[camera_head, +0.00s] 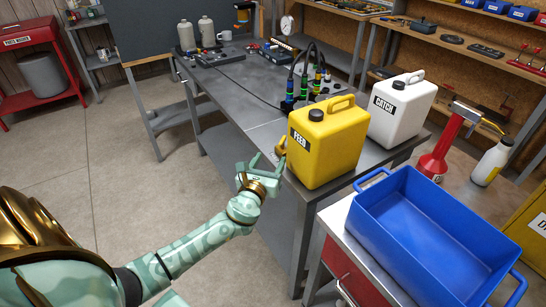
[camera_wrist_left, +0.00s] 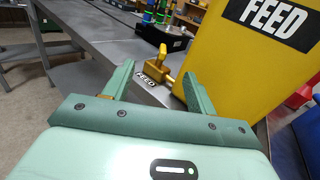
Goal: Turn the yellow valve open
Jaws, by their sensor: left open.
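The yellow valve (camera_head: 281,146) is a small lever handle on a short stem, at the left side of the yellow FEED jug (camera_head: 328,146). My left gripper (camera_head: 268,164) is open and empty in front of the valve. In the wrist view its two fingers (camera_wrist_left: 159,72) point toward the valve, which shows in the gap between them. No contact is visible. My right gripper is not in view.
A grey metal bench (camera_head: 235,92) carries the jugs. A white CATCH jug (camera_head: 402,107) stands behind the FEED jug. The floor (camera_head: 110,165) left of the bench is clear.

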